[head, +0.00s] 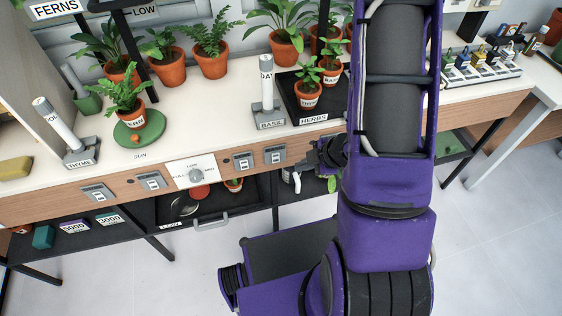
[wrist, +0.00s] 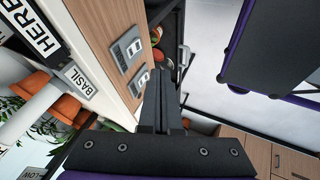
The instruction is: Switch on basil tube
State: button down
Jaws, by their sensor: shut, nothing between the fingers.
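The label also shows in the wrist view (wrist: 78,80). Whether the tube is lit I cannot tell. Two grey switch plates sit on the wooden front right of a dial, the left one (head: 243,161) and the right one (head: 275,155). The wrist view shows two such plates, an upper (wrist: 125,46) and a lower (wrist: 140,81). My gripper (head: 301,164) is shut and empty, its fingertips (wrist: 161,72) close beside the plates; contact is unclear.
A dial panel (head: 190,171) and two more switch plates (head: 150,180) (head: 97,192) lie left along the front. A dark herbs tray (head: 300,117) holds potted plants. Below is an open black drawer (head: 190,210).

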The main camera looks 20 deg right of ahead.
aim_at(276, 158)
jog(key=shift+w+a+f+b, duration=0.3)
jog(key=shift+w+a+f, duration=0.3)
jog(key=shift+w+f, duration=0.85)
jog(key=shift+w+a+f+b, duration=0.25)
jog(key=shift+w+a+f, duration=0.4)
jog(key=shift+w+f, duration=0.75)
jog(key=shift+w+a+f+b, duration=0.3)
jog(key=shift+w+a+f, duration=0.3)
jog(key=shift+w+f, duration=0.85)
jog(key=shift+w+f, duration=0.15)
